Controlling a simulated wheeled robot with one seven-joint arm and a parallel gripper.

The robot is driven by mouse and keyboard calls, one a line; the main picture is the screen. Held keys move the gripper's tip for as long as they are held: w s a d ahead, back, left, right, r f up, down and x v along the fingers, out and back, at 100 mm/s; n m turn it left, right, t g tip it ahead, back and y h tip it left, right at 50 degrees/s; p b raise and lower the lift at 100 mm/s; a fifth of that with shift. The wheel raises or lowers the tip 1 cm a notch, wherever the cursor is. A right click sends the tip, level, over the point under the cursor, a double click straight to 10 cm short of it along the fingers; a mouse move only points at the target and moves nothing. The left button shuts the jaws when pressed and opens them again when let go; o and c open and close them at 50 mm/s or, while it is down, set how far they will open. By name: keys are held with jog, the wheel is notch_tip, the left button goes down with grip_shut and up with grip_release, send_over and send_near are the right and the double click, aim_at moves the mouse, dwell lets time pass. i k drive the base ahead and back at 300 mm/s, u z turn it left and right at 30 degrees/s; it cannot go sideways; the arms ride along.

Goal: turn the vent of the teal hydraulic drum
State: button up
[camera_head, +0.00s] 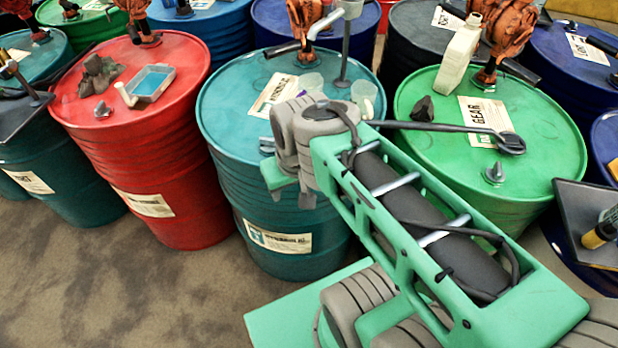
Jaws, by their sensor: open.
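The teal hydraulic drum (226,110) stands in the middle of the front row, with a paper label (272,95) on its lid and another on its side.
A pump spout (347,12) and clear cups (310,83) are on the teal lid. The red drum (185,160) carries a blue-filled tray (150,83). The green drum (440,95) carries a jug (458,55) and a long dark tool (450,128). Floor is clear at front left.

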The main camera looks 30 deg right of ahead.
aim_at(269, 145)
jog(key=k, duration=1.25)
jog(key=u, duration=0.85)
jog(key=i, duration=1.45)
jog(key=z, duration=0.4)
